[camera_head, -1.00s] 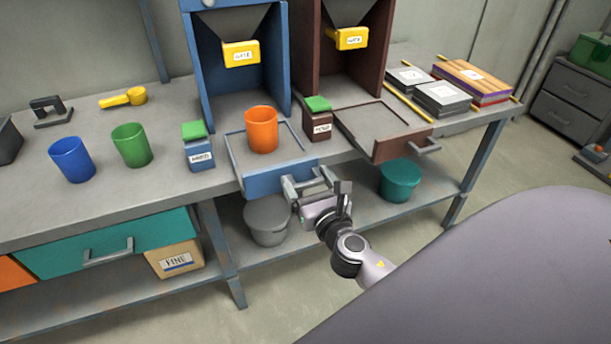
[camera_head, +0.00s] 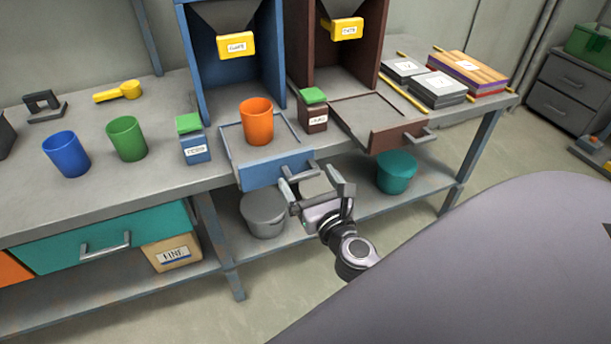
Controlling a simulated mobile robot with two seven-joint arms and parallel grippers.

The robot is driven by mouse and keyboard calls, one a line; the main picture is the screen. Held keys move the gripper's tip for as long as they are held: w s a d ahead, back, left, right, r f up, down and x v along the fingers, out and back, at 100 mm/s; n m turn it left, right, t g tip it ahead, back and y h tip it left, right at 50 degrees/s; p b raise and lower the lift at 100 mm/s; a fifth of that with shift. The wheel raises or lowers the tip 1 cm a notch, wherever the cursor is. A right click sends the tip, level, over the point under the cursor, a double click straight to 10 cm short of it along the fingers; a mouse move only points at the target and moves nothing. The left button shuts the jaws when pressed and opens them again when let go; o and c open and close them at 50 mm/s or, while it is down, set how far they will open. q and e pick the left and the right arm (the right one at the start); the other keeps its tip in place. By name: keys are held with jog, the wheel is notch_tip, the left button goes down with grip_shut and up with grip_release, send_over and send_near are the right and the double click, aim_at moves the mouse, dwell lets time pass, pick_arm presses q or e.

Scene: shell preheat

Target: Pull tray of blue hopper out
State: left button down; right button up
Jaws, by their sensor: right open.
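The blue hopper (camera_head: 191,66) stands on the bench with a yellow label block (camera_head: 236,45) at its outlet. Its tray (camera_head: 265,171), with a blue front, sticks out past the bench's front edge. An orange cup (camera_head: 257,122) stands upright on the tray. My right gripper (camera_head: 315,186) is open just in front of the tray's handle (camera_head: 298,172), its fingers spread and partly covering the handle. I cannot tell whether a finger touches the handle. My left gripper is not in view.
The brown hopper (camera_head: 372,60) and its extended tray (camera_head: 398,137) stand to the right. A green-lidded box (camera_head: 194,149) and another (camera_head: 313,113) flank the blue tray. Blue (camera_head: 66,155) and green (camera_head: 126,140) cups stand left. Buckets sit on the lower shelf.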

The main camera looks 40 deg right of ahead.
jog(key=v, duration=0.3)
jog(key=shift+s+f, duration=0.1)
jog(key=shift+s, duration=0.25)
jog(key=shift+s+a+b, duration=0.2)
jog(key=shift+s+b, duration=0.1)
jog(key=shift+s, duration=0.3)
jog(key=s+a+f+m+g+y+p, duration=0.3)
jog(key=s+a+f+m+p, duration=0.1)
jog(key=m, duration=1.1)
jog(key=s+a+f+m+g+y+p, duration=0.3)
jog(key=s+m, duration=0.4)
jog(key=m, duration=0.9)
notch_tip(320, 180, down, 2)
jog(key=shift+s+a+f+g+p, duration=0.1)
jog(key=shift+s+a+g+p, duration=0.15)
jog(key=shift+a+g+p, duration=0.65)
